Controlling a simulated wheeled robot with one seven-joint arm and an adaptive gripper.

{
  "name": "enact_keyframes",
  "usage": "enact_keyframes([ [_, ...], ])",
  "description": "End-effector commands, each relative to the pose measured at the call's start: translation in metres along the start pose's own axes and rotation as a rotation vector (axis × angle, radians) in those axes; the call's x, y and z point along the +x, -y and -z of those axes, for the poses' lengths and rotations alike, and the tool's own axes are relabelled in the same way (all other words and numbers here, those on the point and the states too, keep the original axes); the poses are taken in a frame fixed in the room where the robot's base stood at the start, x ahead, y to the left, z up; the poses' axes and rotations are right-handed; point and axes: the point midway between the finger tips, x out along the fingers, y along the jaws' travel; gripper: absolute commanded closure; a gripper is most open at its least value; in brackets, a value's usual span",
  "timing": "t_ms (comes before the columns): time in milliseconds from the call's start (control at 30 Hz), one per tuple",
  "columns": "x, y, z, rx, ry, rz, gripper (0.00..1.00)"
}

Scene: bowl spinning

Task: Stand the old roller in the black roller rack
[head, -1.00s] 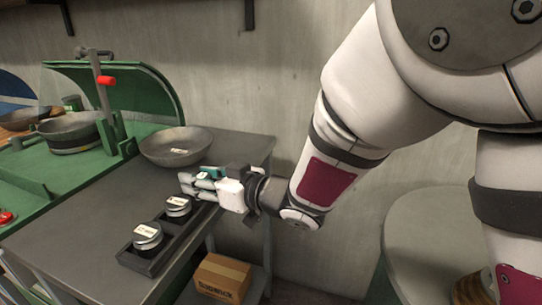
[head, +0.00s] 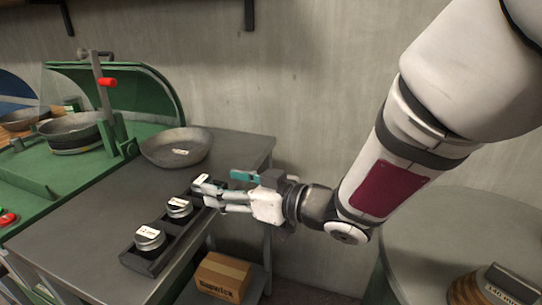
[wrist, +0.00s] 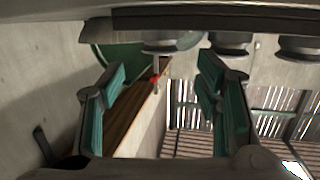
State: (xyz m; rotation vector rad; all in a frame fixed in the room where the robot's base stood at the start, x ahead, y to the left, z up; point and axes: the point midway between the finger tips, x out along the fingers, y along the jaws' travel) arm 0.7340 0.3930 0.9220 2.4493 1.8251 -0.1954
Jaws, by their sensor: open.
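The black roller rack (head: 152,266) lies along the right edge of the grey bench. Three dark rollers with silver, labelled tops stand upright in it: a near one (head: 149,240), a middle one (head: 179,209) and a far one (head: 203,181). The labels are too small to read, so I cannot tell which is the old roller. My gripper (head: 222,198) is open, just right of the far roller and partly in front of it. In the wrist view nothing is between my teal finger pads (wrist: 163,100); the rack (wrist: 210,20) and rollers (wrist: 230,43) show at the top.
A grey metal bowl (head: 177,148) sits on the bench (head: 85,220) behind the rack. A green machine (head: 150,95) with a red-handled arm (head: 107,82) stands left. A cardboard box (head: 221,278) is on the lower shelf. A round table (head: 450,225) is at right.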

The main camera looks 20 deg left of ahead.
Motion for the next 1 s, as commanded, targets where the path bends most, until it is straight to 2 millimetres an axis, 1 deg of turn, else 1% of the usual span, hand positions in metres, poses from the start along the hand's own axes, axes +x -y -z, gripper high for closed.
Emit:
enact_keyframes([
  [33,-0.011,-0.001,0.001,0.001,-0.001,-0.004,0.42],
  [100,-0.022,0.0,0.001,0.001,-0.001,-0.003,0.42],
  [200,-0.035,-0.001,0.001,0.001,-0.001,-0.002,0.42],
  [300,-0.043,0.0,0.0,0.0,0.0,-0.001,0.42],
  [400,-0.046,0.0,0.0,0.0,0.0,0.0,0.42],
  [667,-0.048,-0.002,0.0,-0.002,0.003,-0.009,0.42],
  [767,-0.056,-0.018,0.002,-0.014,0.031,-0.072,0.42],
  [867,-0.076,-0.049,0.004,-0.031,0.096,-0.21,0.42],
  [900,-0.089,-0.064,0.004,-0.034,0.132,-0.28,0.42],
  [967,-0.114,-0.087,0.004,-0.029,0.194,-0.393,0.42],
  [1000,-0.132,-0.1,0.003,-0.02,0.239,-0.468,0.42],
])
